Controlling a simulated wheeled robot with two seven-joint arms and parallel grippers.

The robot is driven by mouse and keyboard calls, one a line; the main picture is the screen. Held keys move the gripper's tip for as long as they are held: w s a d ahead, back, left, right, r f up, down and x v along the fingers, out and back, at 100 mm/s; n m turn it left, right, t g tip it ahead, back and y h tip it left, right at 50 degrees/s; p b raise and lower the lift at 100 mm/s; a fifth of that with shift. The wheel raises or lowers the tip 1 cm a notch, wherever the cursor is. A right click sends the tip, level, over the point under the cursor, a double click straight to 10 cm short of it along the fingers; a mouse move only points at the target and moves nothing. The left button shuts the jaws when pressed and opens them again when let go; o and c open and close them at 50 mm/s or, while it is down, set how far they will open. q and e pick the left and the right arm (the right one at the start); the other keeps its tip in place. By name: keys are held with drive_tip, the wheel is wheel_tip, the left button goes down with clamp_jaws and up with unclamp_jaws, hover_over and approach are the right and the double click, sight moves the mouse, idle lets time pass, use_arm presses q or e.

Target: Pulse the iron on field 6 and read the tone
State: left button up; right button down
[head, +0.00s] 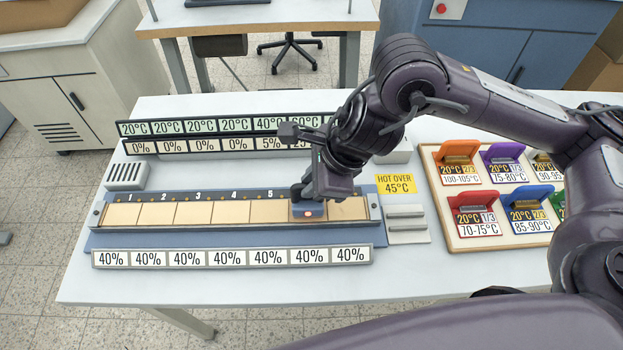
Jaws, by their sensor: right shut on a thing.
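The long strip holder (230,232) lies on the white table, with tan fields numbered from 1 at the left. My right gripper (307,196) is shut on the iron (308,213), a small blue-grey block with a glowing orange-red light on its front. The iron sits over the field right of field 5, which is field 6 by order; its number is hidden by my gripper. Whether it touches the field cannot be told. Fields 1 to 5 look plain tan. The upper display row (202,127) reads 20°C several times, then 40°C and 60°C, then is hidden. My left gripper is not in view.
The second row (205,145) reads 0% several times, then 5%, then is partly covered. The front row (232,257) reads 40% throughout. A yellow sign (397,184) says HOT OVER 45°C. A wooden board (436,195) with coloured tags stands right. The table's left front is clear.

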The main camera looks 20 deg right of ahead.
idle(0.5)
drive_tip(key=shift+r+p, duration=1.85)
drive_tip(key=shift+r, duration=0.5)
drive_tip(key=shift+f, duration=0.1)
